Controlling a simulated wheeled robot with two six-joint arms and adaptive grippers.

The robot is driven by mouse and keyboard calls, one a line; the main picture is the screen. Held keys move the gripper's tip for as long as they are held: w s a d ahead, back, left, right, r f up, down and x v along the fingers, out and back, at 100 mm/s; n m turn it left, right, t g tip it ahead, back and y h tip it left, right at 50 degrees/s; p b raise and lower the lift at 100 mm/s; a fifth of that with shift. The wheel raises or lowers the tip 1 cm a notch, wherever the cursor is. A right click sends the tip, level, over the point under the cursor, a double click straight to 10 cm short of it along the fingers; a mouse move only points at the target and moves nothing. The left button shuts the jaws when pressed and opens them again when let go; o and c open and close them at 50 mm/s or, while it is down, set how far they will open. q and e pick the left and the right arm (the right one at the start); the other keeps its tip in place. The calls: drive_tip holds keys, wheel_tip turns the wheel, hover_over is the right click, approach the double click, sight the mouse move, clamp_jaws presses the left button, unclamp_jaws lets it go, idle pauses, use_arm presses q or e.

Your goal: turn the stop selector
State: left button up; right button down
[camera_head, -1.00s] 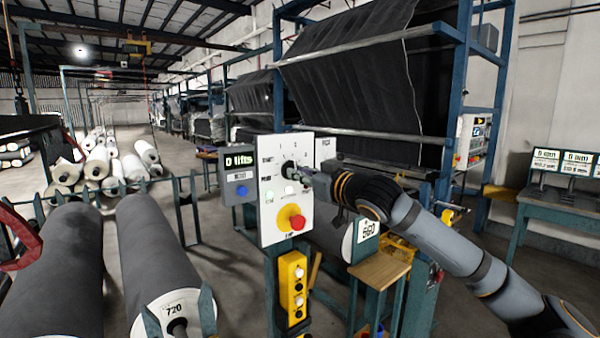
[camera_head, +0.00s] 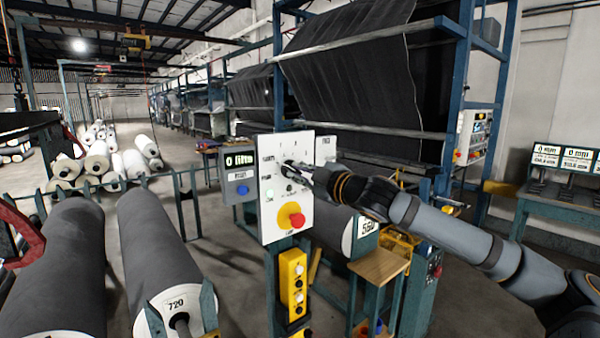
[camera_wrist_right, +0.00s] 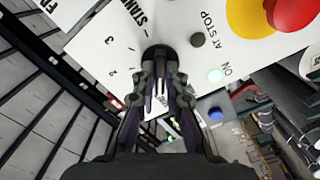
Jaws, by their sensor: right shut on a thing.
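The stop selector is a dark knob (camera_wrist_right: 160,58) on a white control panel (camera_head: 270,225). Numbers and words are printed around it. My right gripper (camera_head: 300,170) reaches it from the right. In the right wrist view my right gripper (camera_wrist_right: 160,82) has its fingers closed around the knob, and they hide much of it. The pointer's exact setting cannot be read. Below the knob on the panel is a red emergency button (camera_head: 297,221) on a yellow base. My left gripper is not in view.
A counter box (camera_head: 240,175) with a lit display and blue button stands left of the panel. A yellow button box (camera_head: 292,283) hangs below. A wooden shelf (camera_head: 378,266) stands under my right arm. Large grey rolls (camera_head: 160,250) lie at left.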

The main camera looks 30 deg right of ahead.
drive_tip(key=shift+n, duration=0.5)
drive_tip(key=c, duration=1.4)
unclamp_jaws()
drive_tip(key=shift+r, duration=0.1)
